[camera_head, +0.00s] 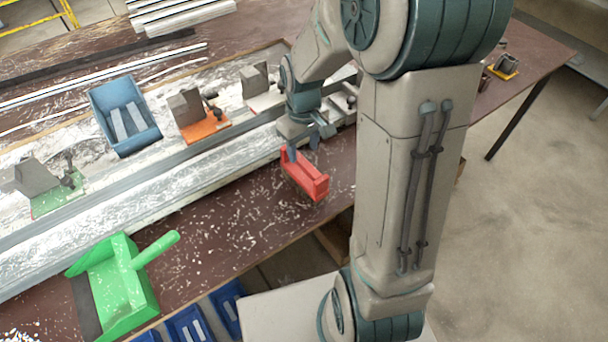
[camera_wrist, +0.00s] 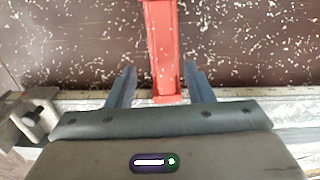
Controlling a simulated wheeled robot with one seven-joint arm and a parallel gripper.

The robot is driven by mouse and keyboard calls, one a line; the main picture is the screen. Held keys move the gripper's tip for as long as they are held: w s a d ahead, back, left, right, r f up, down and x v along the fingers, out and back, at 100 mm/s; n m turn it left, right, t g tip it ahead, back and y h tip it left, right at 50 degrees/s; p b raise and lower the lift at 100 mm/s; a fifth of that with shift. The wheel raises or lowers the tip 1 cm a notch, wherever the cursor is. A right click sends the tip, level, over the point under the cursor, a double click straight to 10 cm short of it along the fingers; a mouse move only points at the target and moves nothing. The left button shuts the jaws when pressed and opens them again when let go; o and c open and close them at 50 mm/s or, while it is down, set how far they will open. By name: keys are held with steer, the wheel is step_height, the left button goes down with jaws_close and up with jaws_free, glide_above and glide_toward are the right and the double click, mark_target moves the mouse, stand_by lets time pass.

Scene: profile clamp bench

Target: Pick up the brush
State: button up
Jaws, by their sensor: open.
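The red brush (camera_head: 308,180) lies on the brown bench top, near its front edge. In the wrist view the brush (camera_wrist: 164,50) runs from the top edge down between my two fingers, with a gap to each side. My gripper (camera_head: 301,153) is open and sits just above the far end of the brush, pointing down. The wrist view shows the open fingers (camera_wrist: 160,75) on either side of the brush. Whether the fingertips reach below its top cannot be told.
A green dustpan (camera_head: 118,285) lies at the front left. Behind are a long metal rail (camera_head: 150,205), a blue bin (camera_head: 122,112), an orange-based clamp (camera_head: 200,120) and a green-based clamp (camera_head: 45,185). White chips litter the bench. Blue bins (camera_head: 190,325) stand below the front edge.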

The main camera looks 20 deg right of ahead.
mark_target(303, 162)
steer(key=shift+f, duration=0.8)
steer(key=f, duration=0.2)
steer(key=s+f+p, duration=0.1)
steer(key=shift+a+f, duration=0.1)
steer(key=shift+f, duration=1)
steer(key=c, duration=0.6)
